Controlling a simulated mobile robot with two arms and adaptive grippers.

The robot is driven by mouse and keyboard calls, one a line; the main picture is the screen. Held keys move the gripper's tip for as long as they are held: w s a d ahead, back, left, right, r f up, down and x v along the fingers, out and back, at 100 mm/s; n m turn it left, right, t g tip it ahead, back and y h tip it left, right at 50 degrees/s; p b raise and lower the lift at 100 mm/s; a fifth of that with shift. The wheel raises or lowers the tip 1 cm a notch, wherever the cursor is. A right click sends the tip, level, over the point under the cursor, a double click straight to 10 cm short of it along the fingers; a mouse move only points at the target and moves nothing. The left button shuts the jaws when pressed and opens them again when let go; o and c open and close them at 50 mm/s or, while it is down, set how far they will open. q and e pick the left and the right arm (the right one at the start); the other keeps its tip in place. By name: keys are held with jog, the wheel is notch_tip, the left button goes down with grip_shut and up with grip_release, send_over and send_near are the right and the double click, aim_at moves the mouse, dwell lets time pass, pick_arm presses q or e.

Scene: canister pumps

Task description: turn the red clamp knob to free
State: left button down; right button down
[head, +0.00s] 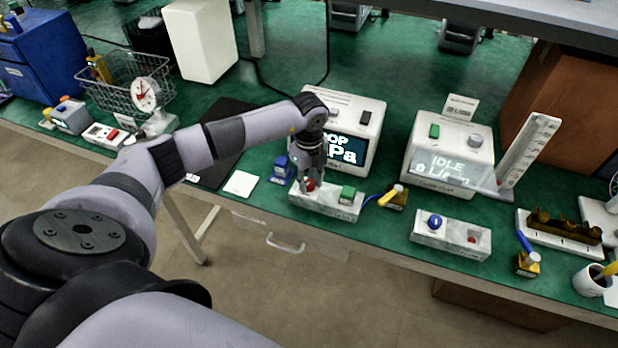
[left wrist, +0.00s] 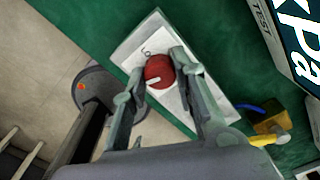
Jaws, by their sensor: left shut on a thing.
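The red clamp knob (left wrist: 160,72) is round with a pale pointer mark. It sits near one end of a white block (left wrist: 150,35) with a small printed label beside it. In the head view the red knob (head: 311,186) shows just under my left gripper (head: 309,180), which reaches down from above. In the left wrist view the two fingers of my left gripper (left wrist: 160,66) stand on either side of the knob, shut on it. My right gripper is not in view.
Behind the block stands a pump box (head: 365,115) with a lit screen. A blue fitting (head: 283,170) stands to the left, a yellow valve (head: 394,197) to the right. A second box (head: 447,150) and a block with a blue knob (head: 435,221) are further right.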

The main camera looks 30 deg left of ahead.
aim_at(310, 182)
pick_arm(q)
jog(key=shift+n+p, duration=0.35)
jog(key=shift+n, duration=1.25)
jog(key=c, duration=1.3)
grip_release()
notch_tip(310, 182, up, 12)
jog(key=shift+d, duration=0.1)
